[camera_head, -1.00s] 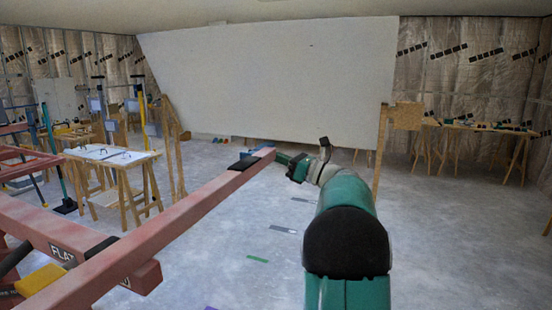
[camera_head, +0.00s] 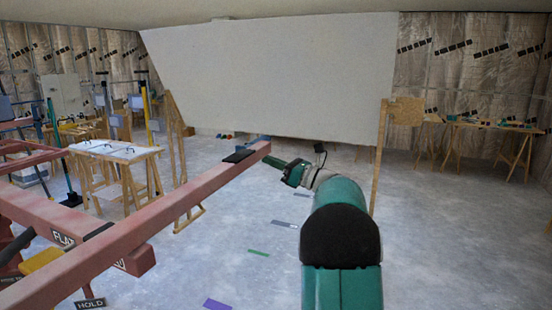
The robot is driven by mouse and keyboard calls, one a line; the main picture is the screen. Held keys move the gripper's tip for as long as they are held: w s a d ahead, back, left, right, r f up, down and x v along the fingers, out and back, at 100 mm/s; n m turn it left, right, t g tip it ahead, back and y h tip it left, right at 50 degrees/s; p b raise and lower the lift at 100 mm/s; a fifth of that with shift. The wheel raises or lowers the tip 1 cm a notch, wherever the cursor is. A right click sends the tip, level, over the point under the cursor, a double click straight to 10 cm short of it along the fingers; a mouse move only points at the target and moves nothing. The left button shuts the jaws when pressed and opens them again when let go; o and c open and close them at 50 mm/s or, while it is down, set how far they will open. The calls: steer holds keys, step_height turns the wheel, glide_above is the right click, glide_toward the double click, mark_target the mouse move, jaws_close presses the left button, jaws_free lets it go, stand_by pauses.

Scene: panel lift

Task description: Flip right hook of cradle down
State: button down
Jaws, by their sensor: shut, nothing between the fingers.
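The cradle is a pinkish-red metal frame on the left. Its long arm (camera_head: 170,205) runs from the lower left up to a free end near the picture's middle, with a black pad (camera_head: 238,156) on top close to that end. I cannot make out the right hook's shape or whether it is up or down. My gripper (camera_head: 268,160) is on the far side of my green arm, its fingers shut and empty and pointing left. The fingertips are just below and right of the arm's free end; I cannot tell whether they touch it.
A large pale panel (camera_head: 270,75) spans the back. A wooden post (camera_head: 379,155) stands right of my gripper. Worktables stand at the left (camera_head: 118,152) and right (camera_head: 488,126). The grey floor (camera_head: 450,240) to the right is mostly clear, with coloured strips nearer the middle.

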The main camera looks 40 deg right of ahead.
steer(key=v, duration=1)
steer(key=shift+w+f, duration=0.15)
steer(key=shift+f, duration=0.15)
